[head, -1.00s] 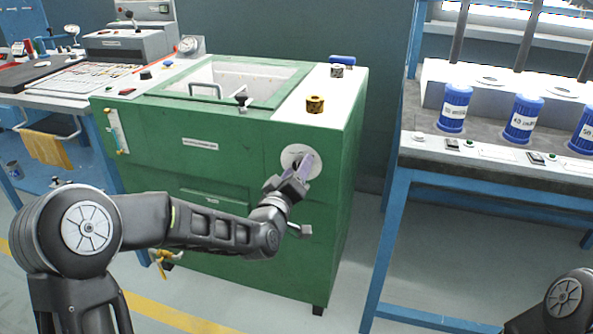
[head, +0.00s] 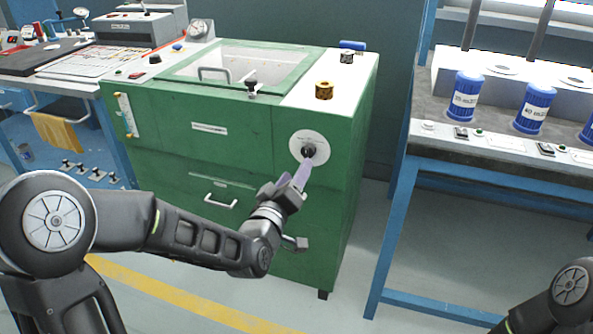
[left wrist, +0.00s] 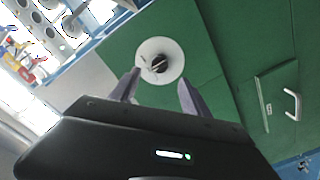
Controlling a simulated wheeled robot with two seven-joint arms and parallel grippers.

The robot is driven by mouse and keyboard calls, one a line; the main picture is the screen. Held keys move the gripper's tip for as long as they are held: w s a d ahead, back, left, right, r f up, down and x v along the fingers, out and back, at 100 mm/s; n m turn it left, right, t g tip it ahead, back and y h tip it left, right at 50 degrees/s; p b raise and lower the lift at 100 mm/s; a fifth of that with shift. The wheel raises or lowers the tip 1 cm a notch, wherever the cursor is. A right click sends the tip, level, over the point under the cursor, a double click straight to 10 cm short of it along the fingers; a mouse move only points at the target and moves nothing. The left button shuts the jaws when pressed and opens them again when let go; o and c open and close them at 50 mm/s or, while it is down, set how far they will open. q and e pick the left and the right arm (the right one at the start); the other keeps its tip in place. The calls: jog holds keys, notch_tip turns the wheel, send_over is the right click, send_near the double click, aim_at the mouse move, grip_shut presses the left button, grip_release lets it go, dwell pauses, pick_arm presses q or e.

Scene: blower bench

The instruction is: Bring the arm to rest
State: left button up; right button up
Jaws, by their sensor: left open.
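My left gripper (head: 295,178) is in front of the green cabinet in the head view, just below and left of a round white dial with a black knob (head: 309,150). Its purple-grey fingers are apart and nothing shows between them. In the left wrist view the open fingers (left wrist: 158,92) point toward the cabinet face, with the black knob (left wrist: 159,63) beyond the gap between them. The gripper looks apart from the knob. Of my right arm only a dark joint shows at the bottom right of the head view; its gripper is out of view.
A blue-framed bench (head: 398,215) with blue bottles (head: 466,95) stands right. Another bench (head: 60,85) stands left. Floor between cabinet and right bench is clear.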

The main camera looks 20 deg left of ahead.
pick_arm(q)
jog(key=s+d+f+m+g+h, duration=0.1)
jog(key=s+d+f+g, duration=0.15)
jog(key=f, duration=0.55)
jog(key=s+d+f+m+g, duration=0.1)
jog(key=s+f+m+g, duration=0.15)
jog(key=f, duration=0.45)
jog(key=s+d+f+m+g+h, duration=0.1)
jog(key=s+f+g, duration=0.2)
jog(key=f, duration=0.5)
jog(key=s+d+f+m+g, duration=0.15)
jog(key=s+f+g, duration=0.25)
jog(key=s+f, duration=0.6)
jog(key=s+d+f+g, duration=0.3)
jog(key=s+f+g, duration=0.35)
jog(key=s, duration=0.65)
notch_tip(320, 180, up, 23)
jog(key=s+d+t+h+p, duration=0.1)
jog(key=s+p, duration=0.1)
jog(key=p, duration=2.4)
jog(key=shift+s+d+r, duration=0.2)
jog(key=shift+d, duration=0.2)
